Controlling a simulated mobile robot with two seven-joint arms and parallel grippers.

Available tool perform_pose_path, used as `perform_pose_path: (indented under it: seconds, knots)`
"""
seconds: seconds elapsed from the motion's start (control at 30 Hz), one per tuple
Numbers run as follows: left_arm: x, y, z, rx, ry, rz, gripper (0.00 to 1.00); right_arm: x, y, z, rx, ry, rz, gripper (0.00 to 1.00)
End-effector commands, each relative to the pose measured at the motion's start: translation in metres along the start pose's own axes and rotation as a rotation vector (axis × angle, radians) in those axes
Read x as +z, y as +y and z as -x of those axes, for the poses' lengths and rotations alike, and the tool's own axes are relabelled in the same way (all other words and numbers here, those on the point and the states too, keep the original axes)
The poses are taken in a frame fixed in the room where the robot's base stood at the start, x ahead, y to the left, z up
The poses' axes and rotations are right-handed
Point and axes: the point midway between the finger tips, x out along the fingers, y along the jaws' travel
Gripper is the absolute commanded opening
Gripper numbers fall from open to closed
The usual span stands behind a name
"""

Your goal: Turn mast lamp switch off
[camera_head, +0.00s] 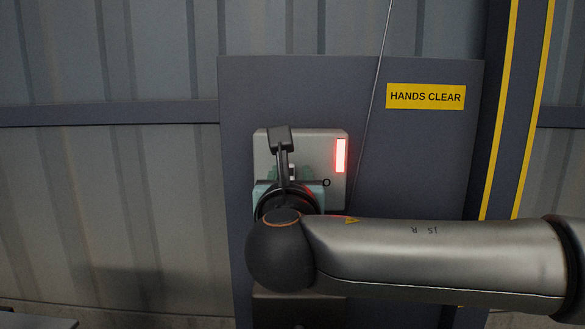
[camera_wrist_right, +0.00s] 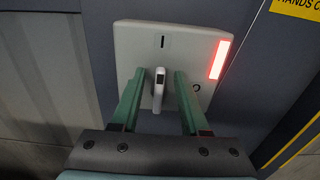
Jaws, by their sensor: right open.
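The switch plate (camera_head: 265,147) is a light grey box on a dark panel; it also shows in the wrist view (camera_wrist_right: 135,45). It carries a lit red strip lamp (camera_head: 341,155), an "I" mark at the top and an "O" mark at the right. The pale switch handle (camera_wrist_right: 159,88) stands out from the plate's middle. My right gripper (camera_wrist_right: 160,74) is open, with one green finger on each side of the handle and a visible gap to both. In the head view my arm and wrist partly hide the gripper and handle. My left gripper is not in view.
The dark panel (camera_head: 430,150) bears a yellow "HANDS CLEAR" sign (camera_head: 425,96). A thin cable (camera_head: 376,75) runs down in front of it, right of the plate. A post with yellow stripes (camera_head: 505,110) stands at the right. Corrugated wall (camera_head: 110,70) lies behind.

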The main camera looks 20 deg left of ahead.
Motion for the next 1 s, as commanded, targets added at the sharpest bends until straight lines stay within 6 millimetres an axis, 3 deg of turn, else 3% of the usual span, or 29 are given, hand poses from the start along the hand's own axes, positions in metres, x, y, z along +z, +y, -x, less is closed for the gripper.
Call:
perform_pose_path:
  seconds: [0.3, 0.7, 1.0]
  knots:
    - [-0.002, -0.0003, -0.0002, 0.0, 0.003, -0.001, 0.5, -0.0006, 0.0, -0.0027, 0.0, 0.0, 0.0, 0.45]
    - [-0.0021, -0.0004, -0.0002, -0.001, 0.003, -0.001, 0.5, -0.0003, -0.0002, -0.0026, 0.0, 0.0, 0.0, 0.01]
    - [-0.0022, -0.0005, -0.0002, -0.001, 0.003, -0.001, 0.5, -0.0002, -0.0004, -0.0026, -0.001, 0.0, 0.0, 0.0]
